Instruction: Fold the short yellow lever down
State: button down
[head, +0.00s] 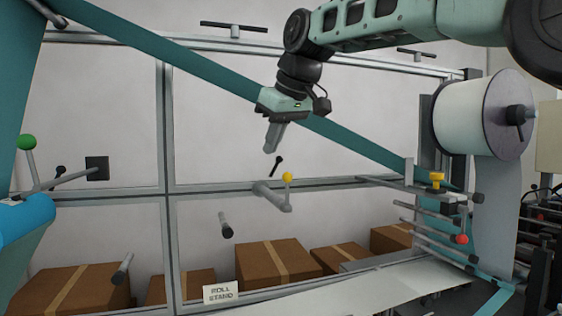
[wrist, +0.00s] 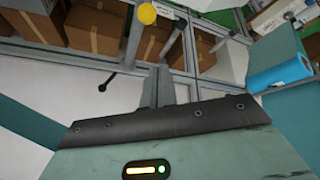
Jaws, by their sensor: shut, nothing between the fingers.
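A short lever with a yellow ball knob (head: 287,177) stands up from the end of a grey bar on the frame, near the middle of the head view. In the wrist view a yellow round end (wrist: 147,14) on a grey rod shows at the top, probably the same lever. My gripper (head: 268,149) points down, above and slightly left of the knob, apart from it in the picture. Its fingers (wrist: 158,84) are shut together and hold nothing. How far the gripper is from the lever in depth cannot be told.
A teal web (head: 190,70) runs diagonally behind my arm. A small black handle (head: 278,164) is beside the lever. A yellow-topped knob (head: 437,178) and a red knob (head: 461,239) sit at right, below the white roll (head: 472,112). Cardboard boxes (head: 268,266) lie low behind the frame.

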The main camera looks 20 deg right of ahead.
aim_at(287, 192)
jog(key=f, duration=0.1)
jog(key=d+f+p, duration=0.1)
jog(key=f, duration=0.1)
jog(key=s+f+p, duration=0.1)
jog(key=shift+d+f, duration=0.2)
jog(key=shift+f, duration=0.1)
jog(key=shift+f+b, duration=0.15)
jog(key=shift+b, duration=0.15)
jog(key=shift+s+b, duration=0.1)
jog(key=shift+b, duration=0.2)
